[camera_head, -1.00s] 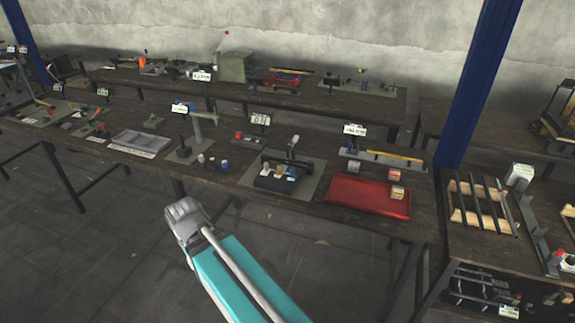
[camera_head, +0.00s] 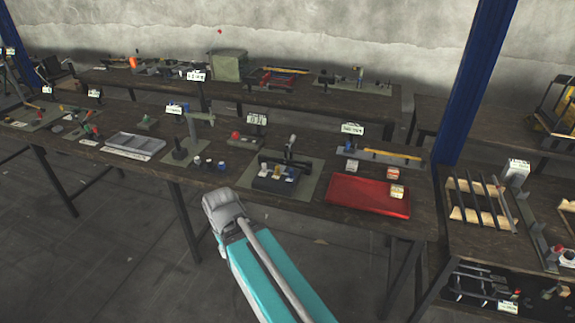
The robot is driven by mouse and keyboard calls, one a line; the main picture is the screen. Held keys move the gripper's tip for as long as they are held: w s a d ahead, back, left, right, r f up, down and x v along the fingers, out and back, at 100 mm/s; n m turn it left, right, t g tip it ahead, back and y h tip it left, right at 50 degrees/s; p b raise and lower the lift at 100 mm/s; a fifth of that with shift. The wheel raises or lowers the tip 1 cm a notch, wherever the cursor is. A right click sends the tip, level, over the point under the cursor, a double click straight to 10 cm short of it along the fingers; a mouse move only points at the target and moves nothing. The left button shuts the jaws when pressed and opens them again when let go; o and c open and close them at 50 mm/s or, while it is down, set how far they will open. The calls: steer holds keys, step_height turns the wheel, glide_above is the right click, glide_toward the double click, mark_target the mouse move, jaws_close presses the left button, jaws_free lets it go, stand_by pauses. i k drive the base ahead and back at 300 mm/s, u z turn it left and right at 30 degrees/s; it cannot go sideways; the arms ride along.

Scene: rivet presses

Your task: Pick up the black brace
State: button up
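I cannot tell for certain which thing is the black brace. Several dark slim bars (camera_head: 484,200) lie side by side across pale wooden supports on the right-hand table. A black block-shaped fixture (camera_head: 276,181) with small pieces on it sits on a grey-green mat on the middle table. My teal arm (camera_head: 268,280) reaches up from the bottom of the view, and its grey end joint shows in front of the middle table's front edge. No gripper fingers show.
The middle table also holds a red tray (camera_head: 367,196) with small boxes, a grey tray (camera_head: 134,144) and several labelled stations. A blue post (camera_head: 474,90) stands behind the gap to the right table. The floor (camera_head: 110,260) at front left is clear.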

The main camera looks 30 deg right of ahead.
mark_target(261, 158)
steer(key=z, duration=0.1)
steer(key=i, duration=0.95)
steer(key=u, duration=0.05)
